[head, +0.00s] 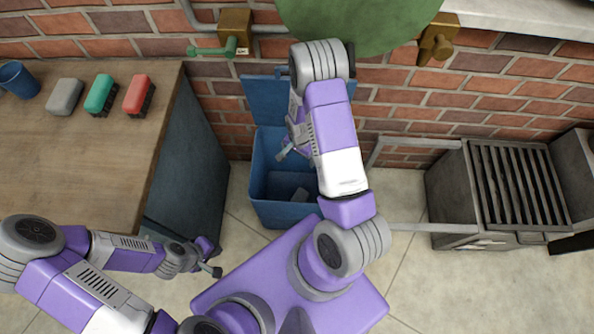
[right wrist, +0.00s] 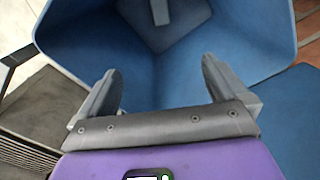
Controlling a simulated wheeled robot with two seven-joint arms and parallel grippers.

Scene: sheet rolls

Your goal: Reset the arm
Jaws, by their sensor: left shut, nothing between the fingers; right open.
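My right arm reaches out over the blue bin (head: 268,215) by the wall. My right gripper (head: 288,152) is above the bin, partly hidden by the arm's own links. In the right wrist view the two fingers of this gripper (right wrist: 158,85) stand wide apart with nothing between them, pointing into the open bin (right wrist: 215,50). My left gripper (head: 213,269) is low at the left, beside the wooden counter, shut and empty.
A wooden counter (head: 80,170) at the left holds a blue cup (head: 18,80), a grey block (head: 65,96), a green-topped block (head: 100,94) and a red-topped block (head: 139,95). A grill (head: 518,185) stands at the right. Brick wall behind; open tiled floor at lower right.

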